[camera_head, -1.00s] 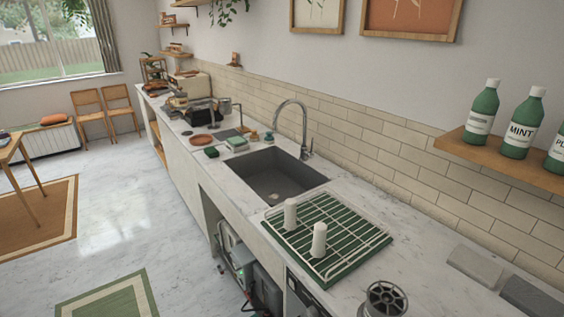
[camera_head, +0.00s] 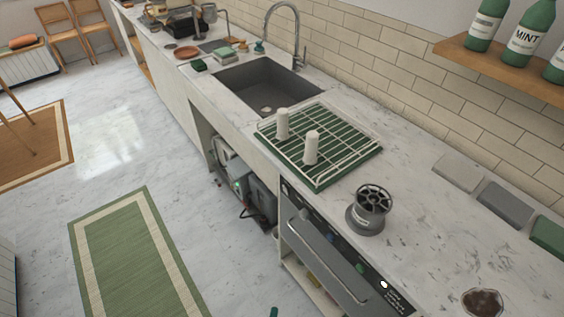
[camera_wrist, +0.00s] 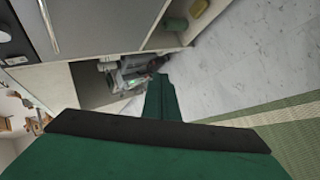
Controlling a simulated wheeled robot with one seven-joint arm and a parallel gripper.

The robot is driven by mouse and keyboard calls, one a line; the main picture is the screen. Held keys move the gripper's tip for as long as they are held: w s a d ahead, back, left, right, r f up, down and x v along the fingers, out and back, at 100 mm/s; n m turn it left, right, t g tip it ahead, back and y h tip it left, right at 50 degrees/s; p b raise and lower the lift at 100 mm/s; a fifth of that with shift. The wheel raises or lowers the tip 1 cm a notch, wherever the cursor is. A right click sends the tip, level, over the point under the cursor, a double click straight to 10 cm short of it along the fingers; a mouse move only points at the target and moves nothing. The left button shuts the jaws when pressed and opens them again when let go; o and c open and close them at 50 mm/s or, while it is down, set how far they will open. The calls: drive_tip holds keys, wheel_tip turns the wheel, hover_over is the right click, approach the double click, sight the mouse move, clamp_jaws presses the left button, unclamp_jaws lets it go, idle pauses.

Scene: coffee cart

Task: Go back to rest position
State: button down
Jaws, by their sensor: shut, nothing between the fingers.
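My gripper (camera_wrist: 160,88) shows in the wrist view as green fingers close together beyond a dark edge and green body. It is shut and empty. It hangs over the floor in front of the counter, with the open space under the counter beyond it. In the head view the arm is out of sight, apart from a small green tip at the bottom edge that may be part of it.
The marble counter holds a grey sink (camera_head: 266,88), a green drying rack (camera_head: 352,160) with two white cylinders, and a dark grey round device (camera_head: 368,212). An oven (camera_head: 325,250) sits below. A green rug (camera_head: 135,250) lies on open floor.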

drive_tip(key=s+d+r+m+t, duration=0.1)
drive_tip(key=s+r+m, duration=0.4)
drive_tip(key=r, duration=0.3)
drive_tip(key=s+d+r+m+t, duration=0.1)
drive_tip(key=s+r+m, duration=0.3)
drive_tip(key=r, duration=0.5)
drive_tip(key=s+r+m+t+y, duration=0.1)
drive_tip(key=s+r+m+t, duration=0.2)
drive_tip(key=r, duration=0.6)
drive_tip(key=s+m, duration=0.2)
drive_tip(key=m, duration=0.1)
drive_tip(key=shift+s+d+r, duration=0.15)
drive_tip(key=shift+s+d, duration=0.2)
drive_tip(key=shift+d, duration=0.05)
